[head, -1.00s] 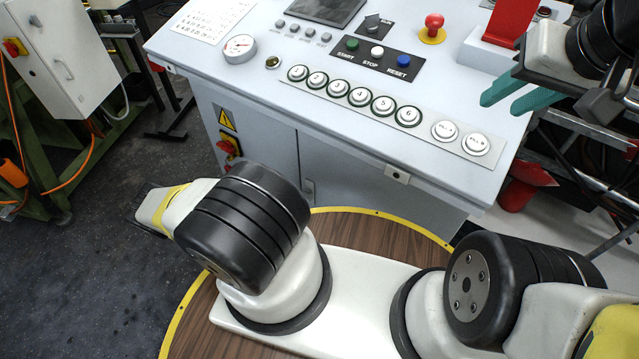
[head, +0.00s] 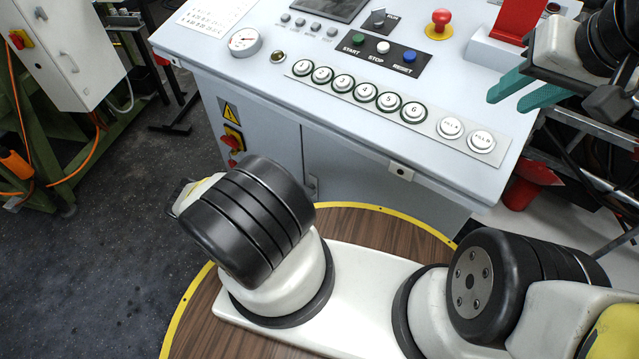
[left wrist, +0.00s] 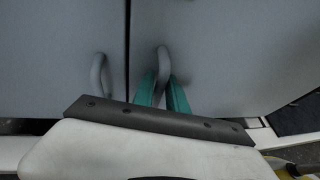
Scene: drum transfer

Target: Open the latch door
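The grey cabinet under the control desk has two doors, the left door (left wrist: 60,60) and the right door (left wrist: 225,60), with a dark seam between them. In the left wrist view a bar handle (left wrist: 100,72) is on the left door and another handle (left wrist: 163,62) on the right door. My left gripper (left wrist: 160,90) has its teal fingers close on both sides of the right door's handle, which fills the gap. In the head view my left gripper is hidden behind my arm. My right gripper (head: 516,94) is open and empty over the desk's right side.
The desk top carries numbered buttons (head: 360,90), a gauge (head: 244,41) and a red emergency button (head: 440,23). A red switch (head: 233,140) is on the cabinet's left side. A green stand (head: 50,150) is at left. Dark floor at lower left is clear.

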